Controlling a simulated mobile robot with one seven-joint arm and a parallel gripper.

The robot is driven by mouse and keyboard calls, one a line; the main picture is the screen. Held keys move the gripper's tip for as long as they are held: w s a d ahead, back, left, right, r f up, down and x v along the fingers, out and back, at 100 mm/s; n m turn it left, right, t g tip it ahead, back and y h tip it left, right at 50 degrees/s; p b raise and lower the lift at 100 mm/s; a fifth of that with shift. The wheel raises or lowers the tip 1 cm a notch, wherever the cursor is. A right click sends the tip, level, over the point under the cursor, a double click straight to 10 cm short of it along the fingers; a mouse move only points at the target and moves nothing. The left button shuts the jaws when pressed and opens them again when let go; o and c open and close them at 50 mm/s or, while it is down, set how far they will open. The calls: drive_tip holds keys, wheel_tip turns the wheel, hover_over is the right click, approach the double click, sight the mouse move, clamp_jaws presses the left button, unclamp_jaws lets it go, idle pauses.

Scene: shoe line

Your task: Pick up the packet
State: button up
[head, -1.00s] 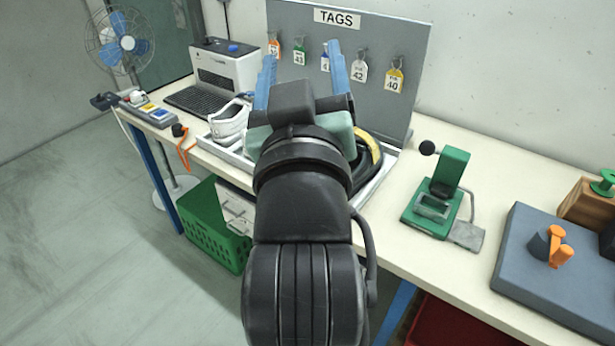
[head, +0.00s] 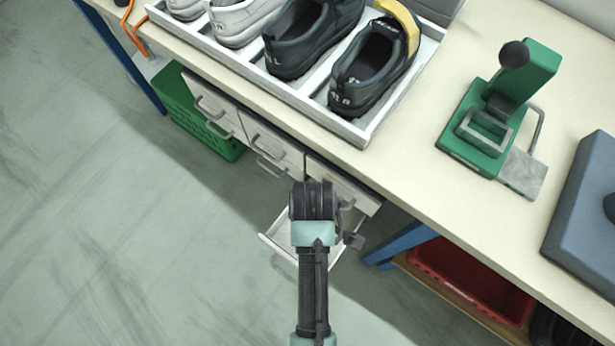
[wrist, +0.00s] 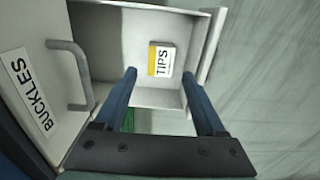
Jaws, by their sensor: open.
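The packet (wrist: 161,60) is a small box with a yellow side and a white label reading TIPS. It lies in an open drawer (wrist: 138,30), which also shows in the head view (head: 275,246) under the bench. My gripper (wrist: 160,72) is open and empty, with its two blue fingers pointing into the drawer. In the wrist view the packet shows between the fingers' lines, a little beyond their tips. In the head view my arm hides the fingers, the packet and part of the drawer.
A drawer front labelled BUCKLES (wrist: 30,95) is beside the open drawer. Closed drawers (head: 270,150) and a green crate (head: 190,120) are to the left. A blue table leg (head: 402,243) and a red bin (head: 465,283) are to the right. The bench edge is above; open floor lies below.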

wheel_tip(320, 180, down, 4)
drive_tip(key=shift+r+b, duration=0.1)
drive_tip(key=shift+b, duration=0.25)
drive_tip(key=shift+w+a+f+b, duration=0.1)
drive_tip(key=shift+f+b, duration=0.15)
drive_tip(key=shift+f, duration=0.65)
drive_tip(key=shift+a+f+b, duration=0.15)
drive_tip(key=shift+f+b, duration=0.1)
drive_tip(key=shift+f, duration=0.65)
drive_tip(key=shift+w+a+f+b, duration=0.1)
drive_tip(key=shift+f+b, duration=0.15)
drive_tip(key=shift+f, duration=0.65)
clamp_jaws()
